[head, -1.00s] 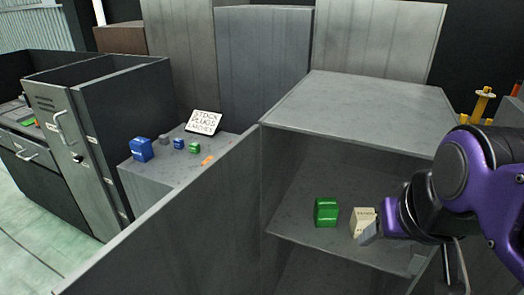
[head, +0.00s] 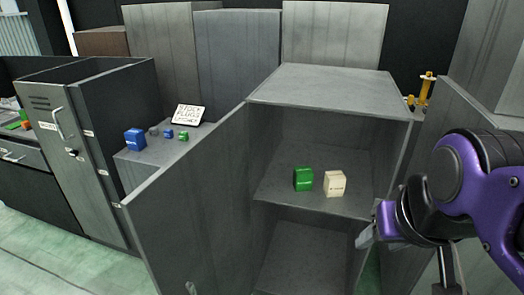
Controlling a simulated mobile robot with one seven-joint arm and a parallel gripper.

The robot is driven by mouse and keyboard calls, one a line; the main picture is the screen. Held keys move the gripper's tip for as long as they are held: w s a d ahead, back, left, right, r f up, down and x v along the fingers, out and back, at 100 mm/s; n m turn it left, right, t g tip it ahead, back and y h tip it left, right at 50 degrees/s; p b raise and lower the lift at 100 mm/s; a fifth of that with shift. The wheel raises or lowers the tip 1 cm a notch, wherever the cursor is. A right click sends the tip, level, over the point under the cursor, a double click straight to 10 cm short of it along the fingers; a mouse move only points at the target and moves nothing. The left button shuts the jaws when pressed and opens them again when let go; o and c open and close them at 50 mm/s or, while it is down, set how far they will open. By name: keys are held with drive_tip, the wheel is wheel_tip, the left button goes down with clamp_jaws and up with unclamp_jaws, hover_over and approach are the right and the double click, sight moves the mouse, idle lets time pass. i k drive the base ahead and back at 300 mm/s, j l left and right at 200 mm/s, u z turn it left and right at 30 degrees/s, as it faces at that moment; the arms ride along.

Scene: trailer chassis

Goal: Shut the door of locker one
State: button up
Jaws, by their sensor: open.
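A grey locker (head: 330,88) stands open in the middle of the head view. Its door (head: 190,215) is swung wide out to the left, towards me. No locker number is readable on it. Inside, a green block (head: 303,179) and a cream block (head: 335,184) sit on the shelf (head: 280,197). My gripper (head: 368,232) is open and empty at the locker's right front edge, apart from the door. Its fingers are seen side-on and partly hidden by my wrist.
A shut locker (head: 62,150) with a handle stands at the left. Between the lockers, a grey stand (head: 140,167) holds several small blocks and a sign (head: 187,115). A grey panel (head: 462,115) rises at the right. Green floor (head: 65,250) is clear at the lower left.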

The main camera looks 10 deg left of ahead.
sight(190, 221)
drive_tip(key=k+j+z, duration=0.3)
drive_tip(key=k+j, duration=0.2)
drive_tip(key=k+j+z, duration=0.1)
drive_tip(key=j, duration=0.5)
drive_tip(key=k+j+z, duration=0.15)
drive_tip(key=j, duration=0.15)
drive_tip(key=k+j+z, duration=0.2)
drive_tip(key=j, duration=0.6)
drive_tip(key=i+j, duration=0.1)
drive_tip(key=j, duration=0.3)
drive_tip(key=i+j+z, duration=0.1)
drive_tip(key=j, duration=0.35)
drive_tip(key=j+z, duration=0.1)
drive_tip(key=z, duration=0.55)
drive_tip(key=k, duration=0.2)
drive_tip(key=i+l, duration=0.1)
drive_tip(key=i+j, duration=0.1)
